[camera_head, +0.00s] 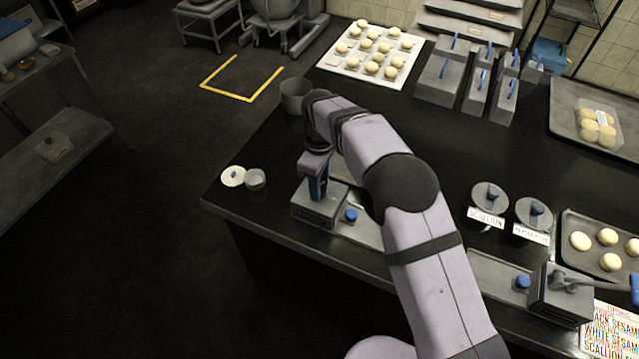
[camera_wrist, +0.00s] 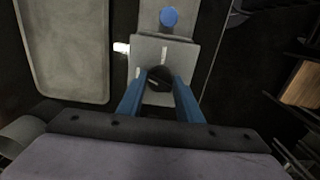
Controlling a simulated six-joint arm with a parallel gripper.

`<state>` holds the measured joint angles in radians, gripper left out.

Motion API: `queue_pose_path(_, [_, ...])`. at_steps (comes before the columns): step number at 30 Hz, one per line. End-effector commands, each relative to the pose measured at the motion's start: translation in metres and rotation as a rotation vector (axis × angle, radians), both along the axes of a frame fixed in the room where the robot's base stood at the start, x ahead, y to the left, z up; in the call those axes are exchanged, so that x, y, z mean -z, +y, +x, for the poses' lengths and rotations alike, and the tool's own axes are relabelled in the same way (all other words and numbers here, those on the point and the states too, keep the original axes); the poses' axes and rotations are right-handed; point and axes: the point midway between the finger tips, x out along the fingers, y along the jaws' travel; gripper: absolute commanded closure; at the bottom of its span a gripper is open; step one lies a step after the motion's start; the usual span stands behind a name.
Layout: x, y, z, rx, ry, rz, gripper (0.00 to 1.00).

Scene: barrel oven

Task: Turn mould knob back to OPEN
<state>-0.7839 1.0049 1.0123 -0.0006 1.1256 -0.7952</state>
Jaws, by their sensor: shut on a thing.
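The mould is a grey box (camera_head: 318,208) on the near left edge of the dark counter. It also shows in the wrist view as a grey plate (camera_wrist: 180,50) with a black round knob (camera_wrist: 160,76) on top. My gripper (camera_head: 318,192) points down over this box. In the wrist view its blue fingers (camera_wrist: 158,84) are shut on the knob from both sides. A short white mark shows on the plate just beyond the knob. The fingers partly cover the knob, so I cannot read its setting. A blue button (camera_head: 351,215) sits beside the box.
A similar grey device (camera_head: 560,295) with a blue-handled lever stands at the right. Two lidded, labelled jars (camera_head: 487,205) and a tray of dough balls (camera_head: 600,248) are nearby. A small cup (camera_head: 255,179) stands left of the mould. The counter's left edge is close.

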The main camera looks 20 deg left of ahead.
Motion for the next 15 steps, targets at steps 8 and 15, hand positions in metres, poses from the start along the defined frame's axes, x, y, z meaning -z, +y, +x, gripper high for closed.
queue_pose_path(8, [-0.0022, 0.0019, 0.001, -0.224, -0.005, 0.006, 0.9])
queue_pose_path(15, [-0.0024, 0.0021, 0.001, -0.345, -0.006, 0.006, 0.9])
